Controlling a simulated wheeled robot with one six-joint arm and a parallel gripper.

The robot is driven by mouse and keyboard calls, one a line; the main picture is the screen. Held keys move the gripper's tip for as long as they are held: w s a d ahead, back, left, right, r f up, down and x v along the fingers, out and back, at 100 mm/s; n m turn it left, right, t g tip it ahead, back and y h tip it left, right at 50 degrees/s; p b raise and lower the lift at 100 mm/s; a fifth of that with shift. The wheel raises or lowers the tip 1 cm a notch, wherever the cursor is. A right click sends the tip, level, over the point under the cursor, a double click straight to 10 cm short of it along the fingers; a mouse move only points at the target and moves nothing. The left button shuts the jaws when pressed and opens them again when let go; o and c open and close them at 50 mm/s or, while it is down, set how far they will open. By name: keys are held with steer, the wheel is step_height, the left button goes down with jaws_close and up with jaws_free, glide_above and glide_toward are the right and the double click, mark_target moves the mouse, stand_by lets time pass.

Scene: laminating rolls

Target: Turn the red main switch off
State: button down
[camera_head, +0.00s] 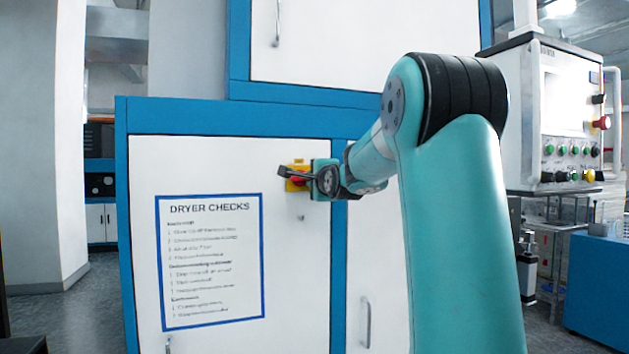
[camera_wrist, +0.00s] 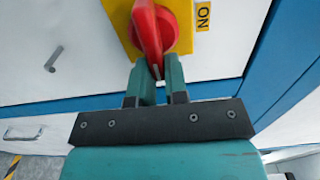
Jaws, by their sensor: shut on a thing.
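The red main switch (camera_wrist: 150,30) is a red rotary handle on a yellow plate (camera_wrist: 188,14), mounted on a white cabinet door. In the wrist view the handle's tip points down toward my gripper (camera_wrist: 157,75), slightly tilted. An "ON" label (camera_wrist: 203,15) shows at the plate's right. My gripper's two teal fingers are shut on the handle's lower end. In the head view the red switch (camera_head: 297,181) and yellow plate (camera_head: 291,186) are partly hidden by my gripper (camera_head: 290,176), which reaches them from the right.
A "DRYER CHECKS" sheet (camera_head: 210,262) is on the same blue-framed cabinet door (camera_head: 145,200). A control box (camera_head: 545,110) with several buttons stands at the right, beyond my arm. A small door handle (camera_wrist: 54,59) projects left of the switch.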

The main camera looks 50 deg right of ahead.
steer(key=shift+w+a, duration=0.1)
steer(key=c, duration=1.2)
jaws_free()
steer(key=shift+o, duration=0.3)
steer(key=p+v, duration=0.7)
steer(key=v, duration=1)
steer(key=shift+s+p, duration=0.2)
steer(key=shift+p, duration=0.1)
